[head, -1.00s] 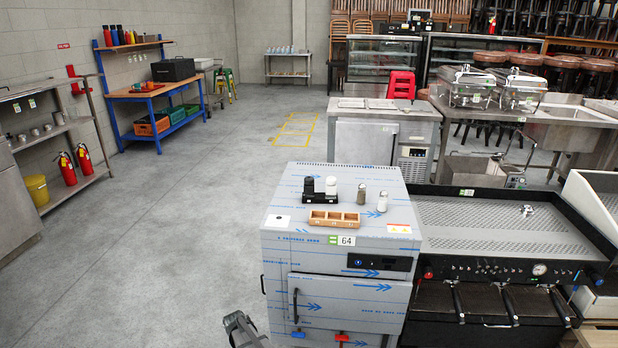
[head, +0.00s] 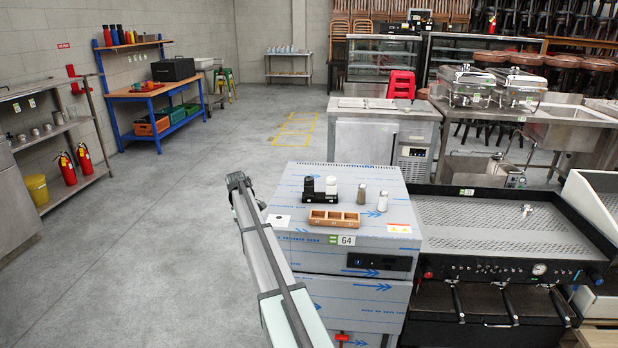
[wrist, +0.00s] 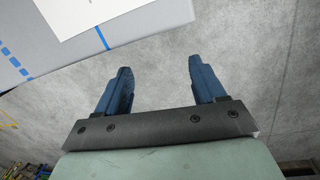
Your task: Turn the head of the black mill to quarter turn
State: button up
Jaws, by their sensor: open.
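The black mill (head: 308,186) stands in a small black rack (head: 319,199) on top of the steel cabinet (head: 300,241), left of a white-topped mill (head: 331,184). They are small in the head view, so I cannot tell how the black head is turned. My gripper (wrist: 162,78) is open and empty in the wrist view, its two blue fingers apart over grey floor. The cabinet's corner, with a white card (wrist: 85,12), shows beyond it at upper left. The mill is not in the wrist view. In the head view my arm rises at the cabinet's left side, apart from the mill.
A wooden compartment box (head: 334,218) lies in front of the rack. A brown-grey shaker (head: 362,194) and a white shaker (head: 382,201) stand to the right. The white card (head: 278,220) lies at the cabinet's left edge.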

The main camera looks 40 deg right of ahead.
jog(key=w+d+r, duration=0.2)
jog(key=d+r, duration=0.1)
jog(key=r, duration=0.2)
jog(key=y, duration=0.2)
send_near(309, 177)
jog(key=shift+n, duration=0.3)
notch_tip(309, 177, down, 9)
jog(key=shift+a+f, duration=0.1)
jog(key=c, duration=1.1)
